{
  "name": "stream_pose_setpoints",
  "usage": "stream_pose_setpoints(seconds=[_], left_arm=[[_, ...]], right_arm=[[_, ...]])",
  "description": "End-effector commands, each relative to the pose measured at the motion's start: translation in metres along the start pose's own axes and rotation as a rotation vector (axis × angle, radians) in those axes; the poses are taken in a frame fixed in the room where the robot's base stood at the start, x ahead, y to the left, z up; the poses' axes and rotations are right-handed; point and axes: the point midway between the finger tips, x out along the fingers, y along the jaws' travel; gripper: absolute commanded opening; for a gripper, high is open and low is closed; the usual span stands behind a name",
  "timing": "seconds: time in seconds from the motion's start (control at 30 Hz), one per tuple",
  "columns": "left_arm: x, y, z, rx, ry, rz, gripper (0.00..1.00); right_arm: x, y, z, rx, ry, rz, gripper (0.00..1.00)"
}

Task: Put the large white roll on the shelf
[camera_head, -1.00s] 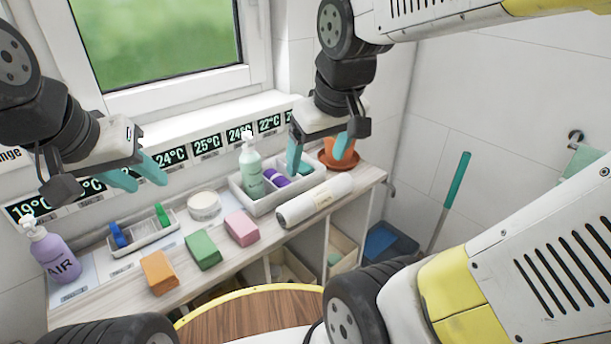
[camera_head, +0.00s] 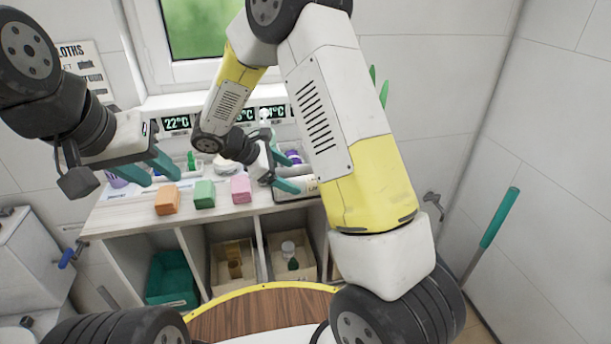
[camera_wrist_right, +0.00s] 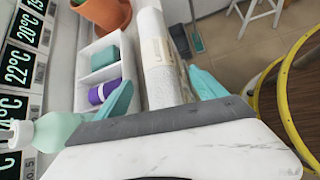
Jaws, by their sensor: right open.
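The large white roll (camera_head: 307,185) lies on the counter top at its right part, partly hidden by my right arm in the head view. In the right wrist view the roll (camera_wrist_right: 160,60) stretches away between the two teal fingers of my right gripper (camera_wrist_right: 162,92). These fingers are apart, one on each side of it, and I cannot tell whether they touch it. In the head view my right gripper (camera_head: 287,173) is at the roll's left end. My left gripper (camera_head: 153,170) is open and empty above the counter's left part. The shelf (camera_head: 260,222) has open compartments under the counter top.
Orange (camera_head: 167,200), green (camera_head: 204,194) and pink (camera_head: 241,189) blocks stand along the counter front. A white divided tray (camera_wrist_right: 103,58) with a purple roll and a teal block lies beside the white roll. Compartments hold a green bin (camera_head: 171,278) and cardboard boxes (camera_head: 233,262).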

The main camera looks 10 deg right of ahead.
Motion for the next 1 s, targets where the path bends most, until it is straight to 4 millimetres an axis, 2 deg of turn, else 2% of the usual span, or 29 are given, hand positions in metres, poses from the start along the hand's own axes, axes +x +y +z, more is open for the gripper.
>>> stream_pose_setpoints(seconds=[0.37,0.63,0.87,0.9,1.0], left_arm=[[0.0,0.0,0.0,0.0,0.0,0.0,0.36],[0.0,0.0,0.0,0.0,0.0,0.0,0.36],[0.0,0.0,0.0,0.0,0.0,0.0,0.36],[0.0,0.0,0.0,0.0,0.0,0.0,0.36],[0.0,0.0,0.0,0.0,0.0,0.0,0.36]], right_arm=[[0.035,0.001,-0.001,-0.008,-0.006,0.001,0.8],[0.074,0.003,0.0,-0.007,-0.005,0.001,0.8],[0.078,0.003,0.0,-0.007,-0.004,0.003,0.8],[0.078,0.003,0.0,-0.007,-0.004,0.003,0.78],[0.078,0.003,0.0,-0.006,-0.004,0.003,0.59]])
